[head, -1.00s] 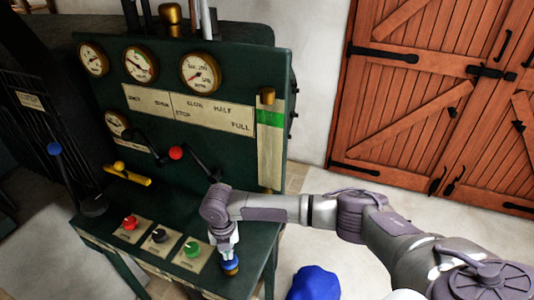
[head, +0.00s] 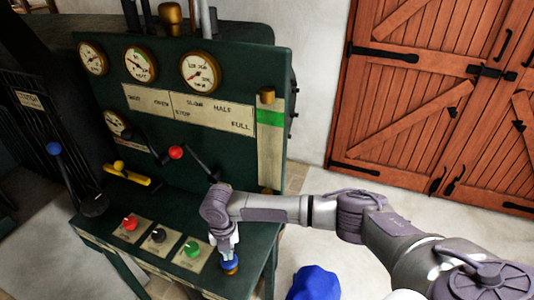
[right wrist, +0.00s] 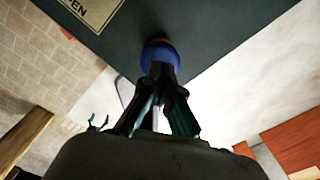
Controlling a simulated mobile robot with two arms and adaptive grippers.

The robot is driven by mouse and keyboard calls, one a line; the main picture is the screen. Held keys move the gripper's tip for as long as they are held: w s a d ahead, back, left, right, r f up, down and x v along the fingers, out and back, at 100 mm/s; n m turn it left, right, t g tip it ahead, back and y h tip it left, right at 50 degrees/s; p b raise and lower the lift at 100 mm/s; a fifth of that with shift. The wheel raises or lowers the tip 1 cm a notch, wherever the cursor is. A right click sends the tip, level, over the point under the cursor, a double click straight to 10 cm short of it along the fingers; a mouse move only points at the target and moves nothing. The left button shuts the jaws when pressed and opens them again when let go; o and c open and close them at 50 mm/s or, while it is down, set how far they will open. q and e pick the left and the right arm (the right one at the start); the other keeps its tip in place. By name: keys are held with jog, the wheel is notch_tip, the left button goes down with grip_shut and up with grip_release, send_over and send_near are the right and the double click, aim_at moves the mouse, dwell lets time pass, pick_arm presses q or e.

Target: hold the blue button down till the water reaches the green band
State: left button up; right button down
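The blue button (head: 230,267) is at the right front corner of the green console's shelf. My right gripper (head: 229,257) is right above it, pointing down, its fingertips at the button's top. In the right wrist view the fingers (right wrist: 160,78) are together and meet the blue dome of the button (right wrist: 158,54). They hold nothing. I cannot tell how far the button is pressed in. The tall gauge strip (head: 270,155) stands at the panel's right edge, with the green band (head: 270,118) near its top. I cannot make out a water level. My left gripper is not in view.
Green (head: 191,249), black (head: 158,236) and red (head: 130,223) knobs sit left of the button. A lever with a red ball (head: 176,152) and a yellow handle (head: 127,174) are behind them. A blue rounded thing (head: 314,284) is at the bottom edge.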

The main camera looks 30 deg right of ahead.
jog(key=shift+f+b, duration=0.8)
jog(key=shift+f, duration=0.7)
dwell(6.5)
